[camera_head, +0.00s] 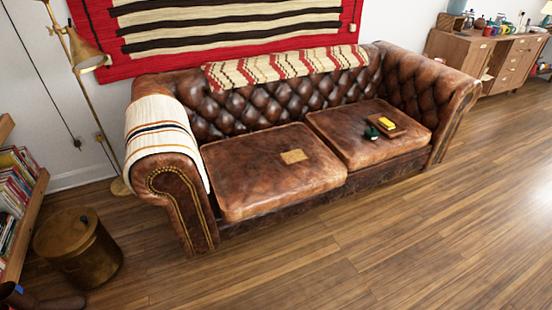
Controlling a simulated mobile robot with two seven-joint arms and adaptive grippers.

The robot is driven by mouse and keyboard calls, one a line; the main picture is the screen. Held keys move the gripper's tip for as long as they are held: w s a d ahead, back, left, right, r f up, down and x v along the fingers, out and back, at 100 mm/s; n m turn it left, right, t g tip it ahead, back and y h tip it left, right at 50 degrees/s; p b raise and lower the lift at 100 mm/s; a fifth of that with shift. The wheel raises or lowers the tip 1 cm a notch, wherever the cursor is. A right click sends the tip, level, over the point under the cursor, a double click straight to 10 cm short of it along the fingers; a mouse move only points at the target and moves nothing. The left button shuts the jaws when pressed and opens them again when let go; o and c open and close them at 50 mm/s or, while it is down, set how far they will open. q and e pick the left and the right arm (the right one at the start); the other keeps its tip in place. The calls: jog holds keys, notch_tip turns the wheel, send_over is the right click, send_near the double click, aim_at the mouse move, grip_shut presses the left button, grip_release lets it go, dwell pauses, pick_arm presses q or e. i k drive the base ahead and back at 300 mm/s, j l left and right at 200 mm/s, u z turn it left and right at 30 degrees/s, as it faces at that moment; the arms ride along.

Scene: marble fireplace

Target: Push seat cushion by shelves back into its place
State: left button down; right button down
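The brown leather sofa (285,215) stands against the wall. Its left seat cushion (265,185), the one nearer the shelves (28,225), lies flat with a small tan patch-like item (293,156) on top. This cushion's front edge appears to sit slightly farther forward than that of the right seat cushion (350,125). The right cushion carries a small brown tray or book (400,126) with a yellow item (387,124), and a dark green object (371,133) beside it. Neither of my grippers can be made out in view.
A brass bin (78,248) stands on the floor left of the sofa, near the shelves. A brass floor lamp (100,130) stands behind the sofa's left arm. A wooden cabinet (500,65) is at the far right. The wooden floor (400,240) before the sofa is clear.

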aim_at(256, 174)
jog(key=i+j, duration=0.1)
jog(key=i, duration=0.6)
jog(key=i+j, duration=0.15)
jog(key=i, duration=0.55)
